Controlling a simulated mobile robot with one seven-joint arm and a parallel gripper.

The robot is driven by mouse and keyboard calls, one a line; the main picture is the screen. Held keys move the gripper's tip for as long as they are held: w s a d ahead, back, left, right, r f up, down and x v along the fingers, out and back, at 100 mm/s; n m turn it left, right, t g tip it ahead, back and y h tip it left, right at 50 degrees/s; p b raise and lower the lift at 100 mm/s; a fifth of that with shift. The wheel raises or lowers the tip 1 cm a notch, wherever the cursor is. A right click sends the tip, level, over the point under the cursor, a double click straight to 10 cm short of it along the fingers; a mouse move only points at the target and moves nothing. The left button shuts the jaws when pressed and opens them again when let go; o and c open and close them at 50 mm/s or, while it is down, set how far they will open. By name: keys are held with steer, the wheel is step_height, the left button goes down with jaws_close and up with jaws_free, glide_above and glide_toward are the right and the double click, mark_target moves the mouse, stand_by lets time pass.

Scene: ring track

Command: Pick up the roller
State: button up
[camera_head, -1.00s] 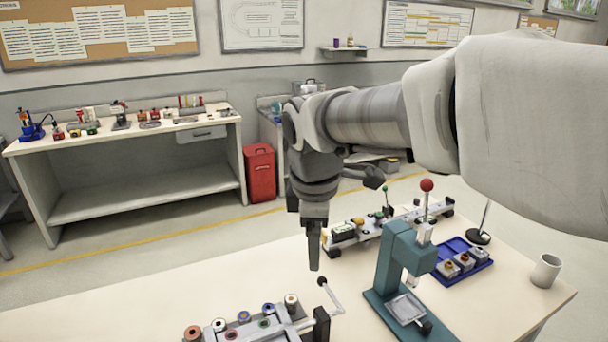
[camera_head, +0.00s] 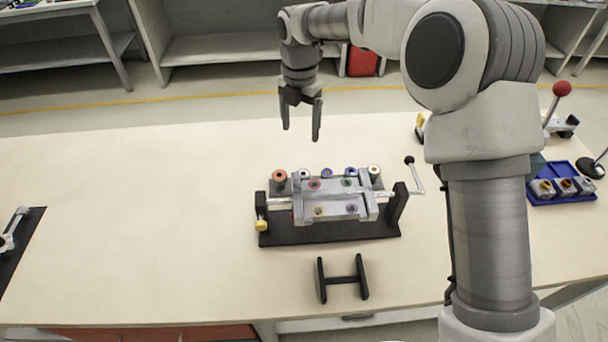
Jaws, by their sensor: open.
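My gripper (camera_head: 301,134) hangs with its two fingers apart and empty, above the back part of the table. A crank fixture (camera_head: 330,238) with a black base and a grey metal carriage stands in front of it. Several small cylinders with coloured, ringed tops sit on the fixture, such as a red-brown one (camera_head: 279,178) at its back left. A black H-shaped piece (camera_head: 342,280), two end plates joined by a bar, rests on the table in front of the fixture. I cannot tell which of these is the roller. My gripper touches none of them.
The pale table (camera_head: 150,225) is clear left of the fixture. A crank handle (camera_head: 415,173) sticks out at its right. A blue tray (camera_head: 563,189) with small blocks lies at far right. A dark mat with a metal part (camera_head: 12,235) is at the left edge.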

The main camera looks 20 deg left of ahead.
step_height(320, 180, down, 12)
steer(key=shift+r+b, duration=0.15)
steer(key=shift+b, duration=0.2)
steer(key=shift+w+d+f, duration=0.1)
steer(key=shift+f, duration=1.25)
steer(key=shift+w+d+f, duration=0.1)
steer(key=shift+f, duration=1.25)
steer(key=shift+c, duration=0.3)
jaws_close()
